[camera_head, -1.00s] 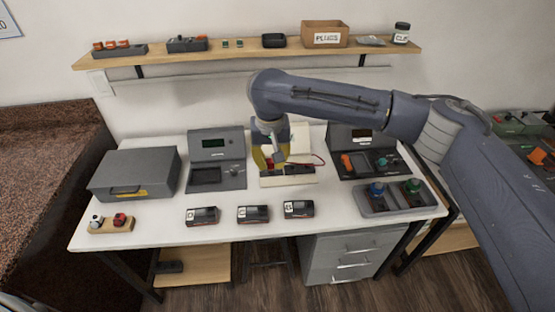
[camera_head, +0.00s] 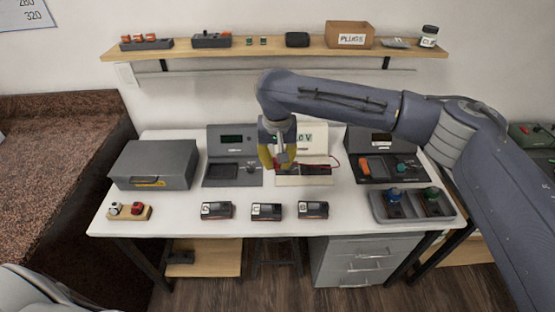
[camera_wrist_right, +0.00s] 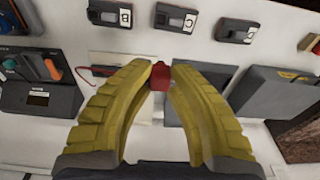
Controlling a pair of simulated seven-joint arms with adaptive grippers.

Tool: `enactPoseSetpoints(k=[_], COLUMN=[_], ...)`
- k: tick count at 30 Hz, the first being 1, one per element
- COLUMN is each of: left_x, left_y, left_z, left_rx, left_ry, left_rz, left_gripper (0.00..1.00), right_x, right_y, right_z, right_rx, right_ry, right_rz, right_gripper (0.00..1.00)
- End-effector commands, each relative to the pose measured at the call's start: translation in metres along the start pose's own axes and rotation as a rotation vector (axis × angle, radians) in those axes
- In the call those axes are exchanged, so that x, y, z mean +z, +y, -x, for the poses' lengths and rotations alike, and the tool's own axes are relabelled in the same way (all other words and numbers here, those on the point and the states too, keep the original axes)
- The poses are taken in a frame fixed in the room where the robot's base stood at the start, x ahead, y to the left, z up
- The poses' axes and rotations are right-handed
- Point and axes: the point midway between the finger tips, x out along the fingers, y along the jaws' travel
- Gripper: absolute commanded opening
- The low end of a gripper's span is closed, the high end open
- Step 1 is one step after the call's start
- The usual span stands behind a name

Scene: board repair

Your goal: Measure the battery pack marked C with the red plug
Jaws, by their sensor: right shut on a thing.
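My right gripper (camera_head: 282,163) has yellow fingers. It is shut on a small red plug (camera_wrist_right: 160,76), seen between the fingertips in the wrist view, over the cream-based meter (camera_head: 303,181). Battery pack C (camera_head: 267,212) is the middle of three dark packs in a row near the table's front, apart from the gripper. It also shows in the wrist view (camera_wrist_right: 176,19). Pack B (camera_head: 313,210) is to its right; another pack (camera_head: 217,210) is to its left. The meter's display (camera_head: 305,137) is partly hidden by the arm. My left gripper is out of view.
A grey tester (camera_head: 233,170) stands left of the meter, a dark tester (camera_head: 383,167) right. A grey case (camera_head: 153,165), a small wooden block (camera_head: 130,213) and a grey tray (camera_head: 413,207) stand near the sides. A shelf (camera_head: 280,52) is behind. The front strip around the packs is clear.

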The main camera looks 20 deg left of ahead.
Motion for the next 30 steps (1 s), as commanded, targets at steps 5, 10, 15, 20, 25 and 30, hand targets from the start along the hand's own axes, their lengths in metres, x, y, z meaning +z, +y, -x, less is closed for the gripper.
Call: enactPoseSetpoints(k=[5, 10, 15, 20, 25, 30], left_x=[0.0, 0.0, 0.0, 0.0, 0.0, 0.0], left_y=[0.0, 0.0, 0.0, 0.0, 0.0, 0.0], left_z=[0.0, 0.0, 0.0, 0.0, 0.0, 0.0], left_rx=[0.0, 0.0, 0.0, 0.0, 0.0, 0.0], left_ry=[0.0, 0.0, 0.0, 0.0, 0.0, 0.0], left_rz=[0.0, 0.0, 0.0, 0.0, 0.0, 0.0], left_gripper=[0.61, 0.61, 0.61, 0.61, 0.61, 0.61], right_x=[0.001, 0.002, 0.003, 0.004, 0.006, 0.006], right_y=[0.0, 0.0, 0.0, 0.0, 0.0, 0.0], right_z=[-0.009, -0.018, -0.026, -0.034, -0.043, -0.051], right_rx=[0.0, 0.001, 0.0, 0.0, 0.0, 0.001], right_ry=[-0.002, -0.001, -0.001, -0.001, -0.002, -0.001], right_rz=[0.0, 0.0, 0.0, 0.0, -0.001, 0.001], right_gripper=[0.0, 0.0, 0.0, 0.0, 0.0, 0.0])
